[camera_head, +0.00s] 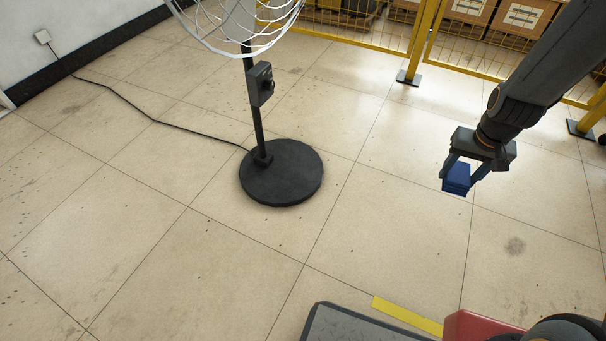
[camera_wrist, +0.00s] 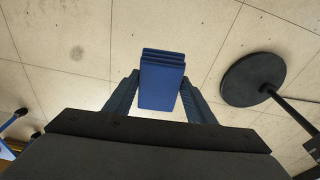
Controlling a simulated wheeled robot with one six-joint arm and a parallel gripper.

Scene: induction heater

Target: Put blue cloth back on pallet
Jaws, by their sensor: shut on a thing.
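The blue cloth (camera_head: 457,179) is a small folded stack with several layers. My gripper (camera_head: 465,177) is shut on it and holds it in the air above the tiled floor, at the right of the head view. The wrist view shows the cloth (camera_wrist: 162,82) between the two fingers of my gripper (camera_wrist: 160,90), with its layered far edge sticking out past the fingertips. No pallet can be made out in either view.
A black pedestal fan base (camera_head: 281,172) with a wire cage (camera_head: 240,25) stands left of my arm. Its cable (camera_head: 130,105) runs to the wall. A yellow fence (camera_head: 420,45) stands behind, with boxes (camera_head: 524,16) beyond. The floor between is clear.

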